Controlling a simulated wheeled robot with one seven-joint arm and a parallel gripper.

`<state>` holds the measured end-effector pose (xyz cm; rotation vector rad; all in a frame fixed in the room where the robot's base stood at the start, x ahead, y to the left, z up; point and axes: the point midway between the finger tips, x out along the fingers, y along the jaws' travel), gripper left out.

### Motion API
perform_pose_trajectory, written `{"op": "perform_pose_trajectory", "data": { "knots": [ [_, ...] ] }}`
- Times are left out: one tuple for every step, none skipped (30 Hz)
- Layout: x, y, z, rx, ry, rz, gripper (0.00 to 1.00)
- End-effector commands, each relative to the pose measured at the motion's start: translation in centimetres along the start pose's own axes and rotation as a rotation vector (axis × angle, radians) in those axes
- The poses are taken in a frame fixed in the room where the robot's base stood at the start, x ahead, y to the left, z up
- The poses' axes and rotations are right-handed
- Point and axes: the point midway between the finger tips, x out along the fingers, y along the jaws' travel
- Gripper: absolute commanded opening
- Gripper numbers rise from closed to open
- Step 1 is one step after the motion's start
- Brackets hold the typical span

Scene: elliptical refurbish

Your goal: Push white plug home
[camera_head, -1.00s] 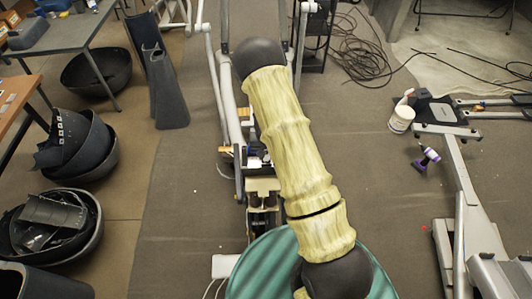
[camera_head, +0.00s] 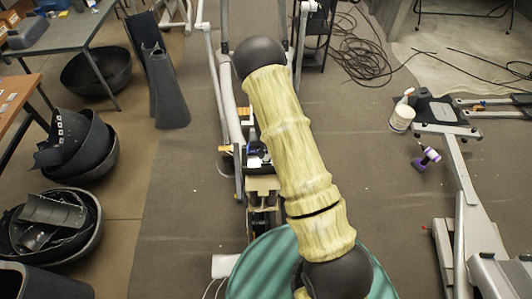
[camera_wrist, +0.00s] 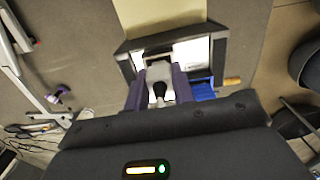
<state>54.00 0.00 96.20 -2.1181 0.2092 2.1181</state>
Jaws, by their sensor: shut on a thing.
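My gripper (camera_wrist: 158,92) shows in the wrist view with its two purple-grey fingers closed around a white plug (camera_wrist: 158,72). A black piece, perhaps the plug's cable end, shows between the fingers. The plug is in front of a dark-framed unit (camera_wrist: 219,60) with white inner surfaces. The plug's front end and any socket are too small and covered to make out, so I cannot tell how deep it sits. In the head view my yellow-sleeved arm hides the gripper and the plug.
A blue block (camera_wrist: 203,91) lies just right of the fingers in the wrist view. In the head view, an elliptical frame (camera_head: 226,95) stands behind my arm. A white tub (camera_head: 401,119) and a purple drill (camera_head: 428,157) are on the floor at right. Black bowls (camera_head: 98,150) stand at left.

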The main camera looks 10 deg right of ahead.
Motion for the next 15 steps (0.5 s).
{"op": "perform_pose_trajectory", "data": {
  "knots": [
    [0.1, 0.01, -0.01, 0.0, 0.0, 0.0, 0.0],
    [0.13, 0.01, -0.01, 0.0, 0.0, 0.0, 0.0],
    [0.17, 0.0, -0.01, 0.0, 0.0, 0.0, 0.0],
    [0.19, 0.0, -0.01, 0.0, 0.0, 0.0, 0.0],
    [0.23, 0.01, -0.01, 0.0, 0.0, 0.0, 0.0],
    [0.26, 0.01, -0.01, 0.0, 0.0, 0.0, 0.0],
    [0.29, 0.01, -0.01, 0.0, 0.0, 0.0, 0.0],
    [0.32, 0.01, -0.01, 0.0, 0.0, 0.0, 0.0],
    [0.36, 0.01, -0.01, 0.0, 0.0, 0.0, 0.0],
    [0.39, 0.01, -0.01, 0.0, 0.0, 0.0, 0.0],
    [0.42, 0.01, -0.01, 0.0, 0.0, 0.0, 0.0],
    [0.46, 0.01, -0.01, 0.0, 0.0, 0.0, 0.0],
    [0.49, 0.01, -0.01, 0.0, 0.0, 0.0, 0.0],
    [0.52, 0.01, -0.01, 0.0, 0.0, 0.0, 0.0],
    [0.56, 0.01, -0.01, 0.0, 0.0, 0.0, 0.0]
  ]
}}
